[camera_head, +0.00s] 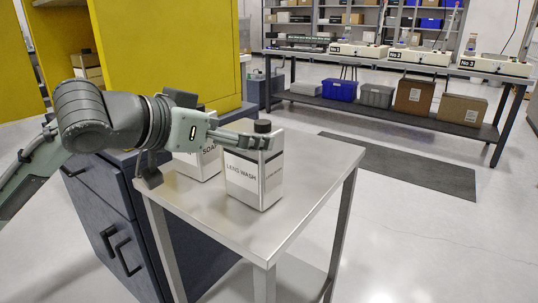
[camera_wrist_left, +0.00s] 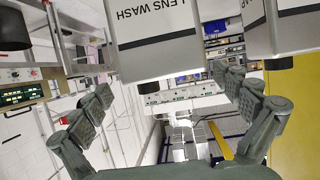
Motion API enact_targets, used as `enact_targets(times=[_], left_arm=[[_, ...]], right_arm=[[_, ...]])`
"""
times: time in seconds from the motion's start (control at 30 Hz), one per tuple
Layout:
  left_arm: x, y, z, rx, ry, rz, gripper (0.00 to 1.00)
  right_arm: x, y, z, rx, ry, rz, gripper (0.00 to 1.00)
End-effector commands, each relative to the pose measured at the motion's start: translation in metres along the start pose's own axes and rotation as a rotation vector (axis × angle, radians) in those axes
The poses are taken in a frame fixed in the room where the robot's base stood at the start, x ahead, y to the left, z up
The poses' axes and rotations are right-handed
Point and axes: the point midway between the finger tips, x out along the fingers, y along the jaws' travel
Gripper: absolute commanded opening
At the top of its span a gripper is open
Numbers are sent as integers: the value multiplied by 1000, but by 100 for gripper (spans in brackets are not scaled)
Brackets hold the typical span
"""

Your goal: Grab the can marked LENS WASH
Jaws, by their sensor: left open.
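The can marked LENS WASH (camera_head: 243,184) is a pale, square-sided can with a black cap, standing upright on a small metal table (camera_head: 300,190). In the left wrist view its labelled face (camera_wrist_left: 155,50) fills the top middle. My left gripper (camera_head: 270,141) is open, held level with the can's top and overlapping its upper part in the head view. In the left wrist view the fingertips (camera_wrist_left: 163,84) are spread to either side of the can's cap end. I see no clear contact. My right gripper is not in view.
A similar can marked SOAP (camera_head: 199,164) stands close behind and left of the LENS WASH can; my gripper partly covers it. A dark drawer cabinet (camera_head: 118,225) adjoins the table's left side. The table's front right is bare. A long workbench (camera_head: 400,62) stands at the back.

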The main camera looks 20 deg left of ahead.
Motion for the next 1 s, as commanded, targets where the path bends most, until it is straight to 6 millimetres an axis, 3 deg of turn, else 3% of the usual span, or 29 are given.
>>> enact_targets(times=[0.17,0.7,0.97,1.0], left_arm=[[10,0,-1,-3,1,3,100],[76,-5,-7,-1,0,0,100],[78,-5,-7,1,1,0,100],[78,-5,-7,1,1,0,95]], right_arm=[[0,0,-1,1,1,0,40],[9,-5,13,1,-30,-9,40],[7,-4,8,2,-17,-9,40],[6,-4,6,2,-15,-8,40]])
